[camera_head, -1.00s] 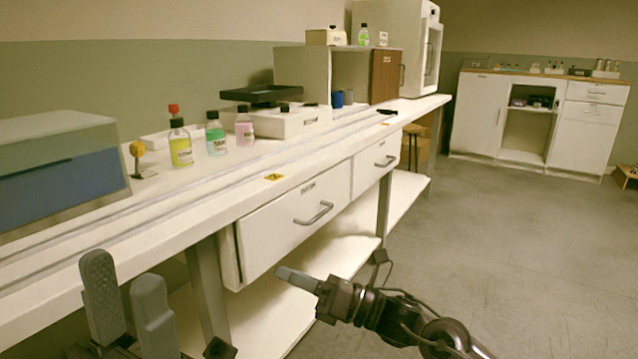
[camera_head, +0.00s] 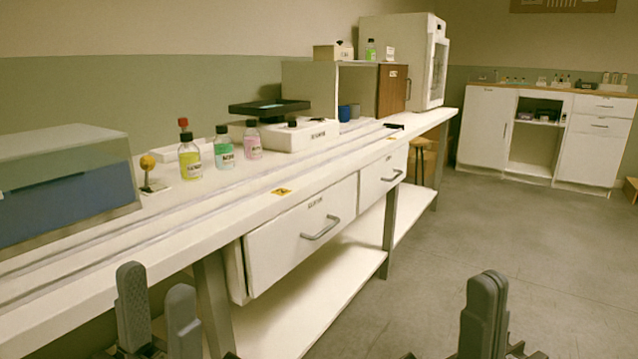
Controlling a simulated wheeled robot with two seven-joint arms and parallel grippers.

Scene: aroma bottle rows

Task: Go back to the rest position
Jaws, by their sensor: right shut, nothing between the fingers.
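My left gripper (camera_head: 158,310) is at the lower left, in front of the bench. Its two grey fingers point up and stand apart with nothing between them. My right gripper (camera_head: 484,312) is at the lower right, over the floor. Its fingers point up and are together, with nothing in them. Three bottles stand upright in a row on the bench: yellow (camera_head: 190,162), green (camera_head: 224,152) and pink (camera_head: 253,142). Both grippers are apart from the bottles.
The white bench (camera_head: 130,247) runs from lower left to the back, with two closed drawers (camera_head: 290,240). A blue-grey box (camera_head: 70,205) and a scale (camera_head: 290,135) stand on it. A cabinet (camera_head: 487,125) stands at the back right. The floor (camera_head: 500,230) is clear.

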